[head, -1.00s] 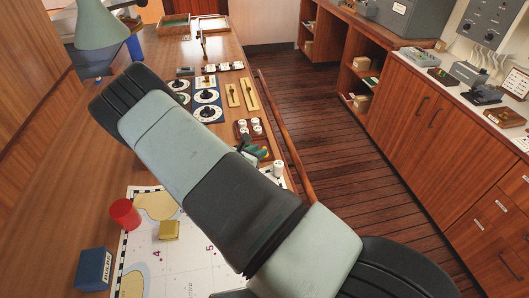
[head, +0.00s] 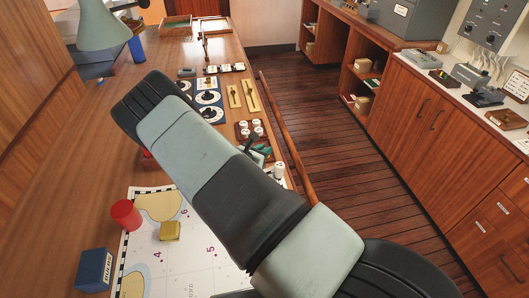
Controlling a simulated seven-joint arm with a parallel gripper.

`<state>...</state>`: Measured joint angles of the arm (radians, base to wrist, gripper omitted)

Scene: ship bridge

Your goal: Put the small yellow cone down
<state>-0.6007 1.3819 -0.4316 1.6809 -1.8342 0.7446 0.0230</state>
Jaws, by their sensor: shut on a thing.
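I cannot make out the small yellow cone; my arm crosses the middle of the head view and covers part of the desk. My gripper does not show clearly and seems hidden behind my arm. A yellow block (head: 170,231) sits on the white chart (head: 200,262), with a red cylinder (head: 125,213) at the chart's left edge. A small dark shape with a teal part (head: 262,152) shows just past my arm's right edge; I cannot tell what it is.
A blue box (head: 94,270) stands left of the chart. Dials (head: 209,98), brass levers (head: 250,95) and white knobs (head: 243,129) fill the desk's right side. A lamp (head: 97,25) stands at the back left. The desk's left strip is mostly clear.

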